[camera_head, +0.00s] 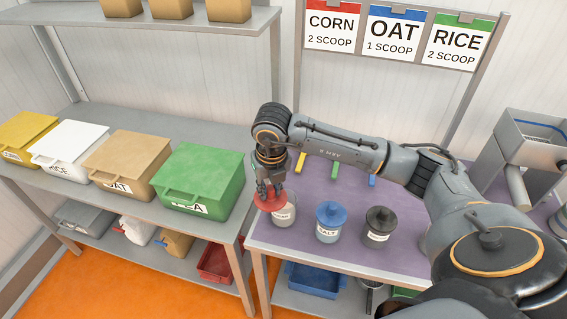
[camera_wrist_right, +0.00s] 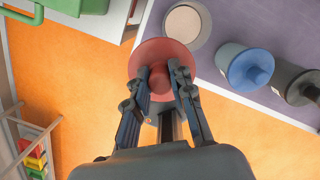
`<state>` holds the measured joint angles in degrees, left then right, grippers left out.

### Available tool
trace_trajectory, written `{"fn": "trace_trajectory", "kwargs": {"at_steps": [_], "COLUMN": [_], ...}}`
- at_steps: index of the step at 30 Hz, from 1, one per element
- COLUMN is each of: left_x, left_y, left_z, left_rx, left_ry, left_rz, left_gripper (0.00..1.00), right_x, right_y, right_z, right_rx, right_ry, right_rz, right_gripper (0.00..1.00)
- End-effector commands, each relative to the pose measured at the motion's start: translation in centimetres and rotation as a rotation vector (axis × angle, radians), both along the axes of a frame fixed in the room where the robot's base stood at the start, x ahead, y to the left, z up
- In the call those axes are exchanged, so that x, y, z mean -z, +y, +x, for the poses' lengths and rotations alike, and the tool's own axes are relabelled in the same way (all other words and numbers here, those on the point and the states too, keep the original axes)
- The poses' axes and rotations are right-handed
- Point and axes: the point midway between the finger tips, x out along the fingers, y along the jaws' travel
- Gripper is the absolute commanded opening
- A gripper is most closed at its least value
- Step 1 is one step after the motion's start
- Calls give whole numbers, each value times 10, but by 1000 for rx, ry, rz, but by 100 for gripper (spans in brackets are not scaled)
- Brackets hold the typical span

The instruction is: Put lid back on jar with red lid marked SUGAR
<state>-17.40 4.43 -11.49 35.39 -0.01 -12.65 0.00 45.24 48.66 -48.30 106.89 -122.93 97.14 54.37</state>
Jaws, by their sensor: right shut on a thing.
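My right gripper (camera_head: 273,182) is shut on the knob of the red lid (camera_head: 270,201). In the right wrist view the fingers (camera_wrist_right: 164,82) are on both sides of the knob of the red lid (camera_wrist_right: 150,58). The open jar (camera_head: 284,216) stands near the left front of the purple table; its pale round mouth shows in the wrist view (camera_wrist_right: 187,24). The lid is off the jar's opening, to its left in the head view, over the table's edge and the floor. The jar's label is partly visible but too small to read. My left gripper is not in view.
A blue-lidded jar (camera_head: 328,222) and a black-lidded jar (camera_head: 379,227) stand to the right of the open jar on the purple table (camera_head: 340,262). A shelf with a green bin (camera_head: 200,172) and other bins is at the left. A grey machine (camera_head: 530,150) stands at the right.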

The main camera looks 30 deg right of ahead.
Motion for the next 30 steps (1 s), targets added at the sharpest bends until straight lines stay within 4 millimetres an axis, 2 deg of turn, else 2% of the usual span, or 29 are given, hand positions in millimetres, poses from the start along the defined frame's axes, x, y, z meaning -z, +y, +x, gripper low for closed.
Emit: {"fn": "trace_trajectory", "kwargs": {"at_steps": [1, 9, 15, 21, 30], "left_x": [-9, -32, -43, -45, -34], "left_y": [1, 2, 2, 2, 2], "left_z": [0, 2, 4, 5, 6], "left_rx": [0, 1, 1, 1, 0], "left_ry": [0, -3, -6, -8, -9], "left_rz": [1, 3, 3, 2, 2], "left_gripper": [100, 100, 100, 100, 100], "right_x": [-5, -10, -10, -8, 8], "right_y": [-4, -34, -51, -57, -57], "right_z": [3, 18, 24, 25, 25], "right_rx": [128, 890, 1296, 1454, 1463], "right_ry": [3, 3, 3, 1, 1], "right_rz": [0, -1, 0, 2, 1], "right_gripper": [1, 1, 1, 1, 1]}}
